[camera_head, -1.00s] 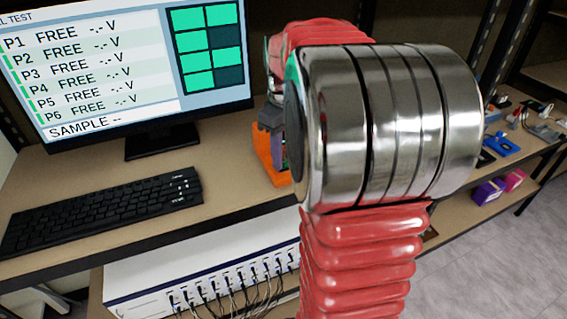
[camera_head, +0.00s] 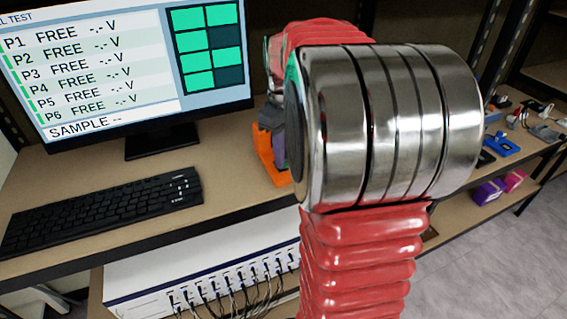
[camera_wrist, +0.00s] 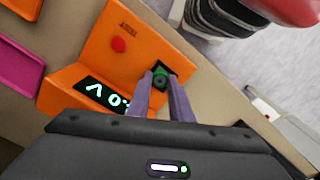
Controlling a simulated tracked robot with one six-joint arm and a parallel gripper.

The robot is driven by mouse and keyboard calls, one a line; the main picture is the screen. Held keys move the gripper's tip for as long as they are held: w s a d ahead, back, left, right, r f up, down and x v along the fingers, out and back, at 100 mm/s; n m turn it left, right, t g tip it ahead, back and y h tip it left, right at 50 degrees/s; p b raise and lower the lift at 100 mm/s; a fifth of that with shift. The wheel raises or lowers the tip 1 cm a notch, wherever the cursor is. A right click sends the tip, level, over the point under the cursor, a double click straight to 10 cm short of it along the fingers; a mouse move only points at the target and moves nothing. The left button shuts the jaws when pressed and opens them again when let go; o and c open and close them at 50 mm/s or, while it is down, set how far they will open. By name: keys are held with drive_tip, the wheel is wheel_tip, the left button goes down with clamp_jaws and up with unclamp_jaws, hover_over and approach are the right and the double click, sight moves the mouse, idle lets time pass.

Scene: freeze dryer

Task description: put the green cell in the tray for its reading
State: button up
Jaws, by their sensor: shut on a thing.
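The orange tester (camera_wrist: 85,75), marked TEST, is in the wrist view with a red button (camera_wrist: 118,44) and a lit display (camera_wrist: 98,92), partly covered by my gripper. A dark square recess, the tray (camera_wrist: 152,68), is at its right. My gripper (camera_wrist: 162,82) has its two purple fingers shut on the green cell (camera_wrist: 161,72), whose round end shows between the tips. The cell is at the tray; I cannot tell whether it touches the bottom. In the head view the tester (camera_head: 268,155) shows beside my gripper (camera_head: 280,145), largely hidden by my arm.
A monitor (camera_head: 90,70) lists P1 to P6 as FREE and SAMPLE as blank. A black keyboard (camera_head: 100,212) lies on the bench, with a cabled white unit (camera_head: 200,275) below. A magenta holder (camera_wrist: 18,65) lies left of the tester. Small devices (camera_head: 500,146) lie at the right.

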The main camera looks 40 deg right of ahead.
drive_tip(key=shift+r, duration=0.2)
drive_tip(key=shift+r, duration=0.75)
drive_tip(key=shift+r, duration=0.3)
drive_tip(key=shift+r, duration=0.4)
drive_tip(key=shift+r, duration=0.3)
drive_tip(key=shift+r, duration=0.4)
drive_tip(key=shift+r, duration=0.15)
drive_tip(key=shift+a, duration=0.1)
